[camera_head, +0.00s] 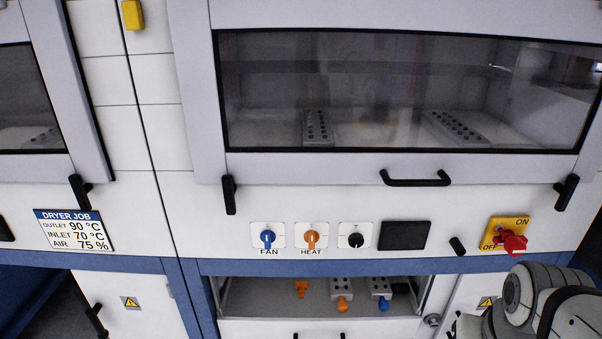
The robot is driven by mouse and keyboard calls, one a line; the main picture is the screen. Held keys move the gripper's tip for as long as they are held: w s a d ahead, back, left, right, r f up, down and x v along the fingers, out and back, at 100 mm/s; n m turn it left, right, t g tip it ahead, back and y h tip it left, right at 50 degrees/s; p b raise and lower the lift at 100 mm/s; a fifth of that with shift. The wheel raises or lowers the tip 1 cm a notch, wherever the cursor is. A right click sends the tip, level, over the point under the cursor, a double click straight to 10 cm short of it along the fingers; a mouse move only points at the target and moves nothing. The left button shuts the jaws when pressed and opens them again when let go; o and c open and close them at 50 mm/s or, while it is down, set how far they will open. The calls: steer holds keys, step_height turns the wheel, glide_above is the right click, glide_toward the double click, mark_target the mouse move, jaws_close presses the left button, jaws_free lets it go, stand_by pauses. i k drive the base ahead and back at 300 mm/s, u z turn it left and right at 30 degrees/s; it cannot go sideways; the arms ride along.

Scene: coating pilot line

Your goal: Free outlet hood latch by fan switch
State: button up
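The fan switch (268,239) is a blue knob on a white plate marked FAN, on the panel under the large hood (400,168). Its pointer looks roughly upright. The large hood's window is down, with a black latch at its lower left (229,195) and another black latch at its lower right (566,192). A further black latch (80,191) sits at the lower right corner of the left hood (90,100). No label shows which hood is the outlet. My arm's links show at the bottom right; my gripper is not in view.
An orange HEAT knob (311,239), a black knob (356,240) and a dark screen (404,235) sit beside the fan switch. A red switch (513,243) on a yellow ON/OFF plate is at right. A DRYER JOB sign (74,230) hangs left. An open bay (250,297) lies below.

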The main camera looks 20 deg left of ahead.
mark_target(228, 188)
steer(key=u, duration=1.1)
steer(key=k, duration=1.3)
steer(key=i, duration=0.9)
steer(key=u, duration=1.05)
steer(key=i, duration=0.8)
steer(key=u, duration=0.15)
